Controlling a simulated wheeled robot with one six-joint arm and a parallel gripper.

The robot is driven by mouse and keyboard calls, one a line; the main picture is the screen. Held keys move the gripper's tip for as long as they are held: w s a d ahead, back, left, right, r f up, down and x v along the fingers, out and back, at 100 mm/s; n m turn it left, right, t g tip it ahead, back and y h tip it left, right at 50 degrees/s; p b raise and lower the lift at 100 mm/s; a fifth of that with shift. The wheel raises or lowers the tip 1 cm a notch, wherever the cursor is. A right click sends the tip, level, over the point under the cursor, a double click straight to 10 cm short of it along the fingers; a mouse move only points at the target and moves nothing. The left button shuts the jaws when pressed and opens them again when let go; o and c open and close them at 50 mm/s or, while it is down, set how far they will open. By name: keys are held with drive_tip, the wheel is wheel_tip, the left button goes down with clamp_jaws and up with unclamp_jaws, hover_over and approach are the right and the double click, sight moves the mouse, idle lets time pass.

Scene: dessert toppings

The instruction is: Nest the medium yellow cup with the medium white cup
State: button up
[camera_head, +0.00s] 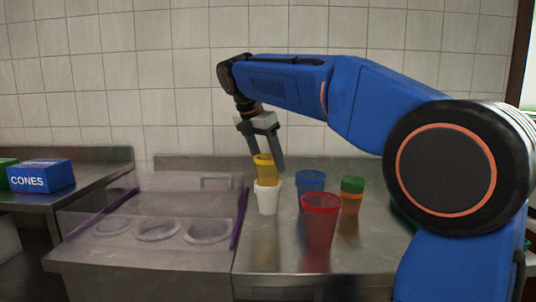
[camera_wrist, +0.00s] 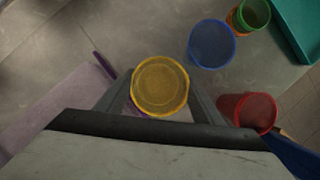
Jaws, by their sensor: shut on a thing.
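A yellow cup (camera_head: 265,167) is held upright in my gripper (camera_head: 262,162), directly over a white cup (camera_head: 267,198) on the steel counter. In the head view the yellow cup's lower end meets the white cup's rim; I cannot tell whether it is inside or just above it. In the wrist view the yellow cup (camera_wrist: 160,86) sits between the fingers of my gripper (camera_wrist: 155,100), and it hides the white cup.
A blue cup (camera_head: 311,186), a red cup (camera_head: 320,220) and an orange cup (camera_head: 351,202) with a green cup (camera_head: 352,185) in it stand to the right. A clear-lidded topping unit (camera_head: 150,215) is left. A blue CONES box (camera_head: 41,176) stands far left. A teal tray (camera_wrist: 295,25) shows in the wrist view.

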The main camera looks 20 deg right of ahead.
sight(268, 170)
drive_tip(key=shift+f, duration=1.85)
drive_tip(key=shift+f, duration=0.1)
drive_tip(key=o, duration=1.1)
drive_tip(key=shift+r, duration=0.2)
wheel_tip(268, 170, up, 9)
drive_tip(key=shift+f, duration=0.15)
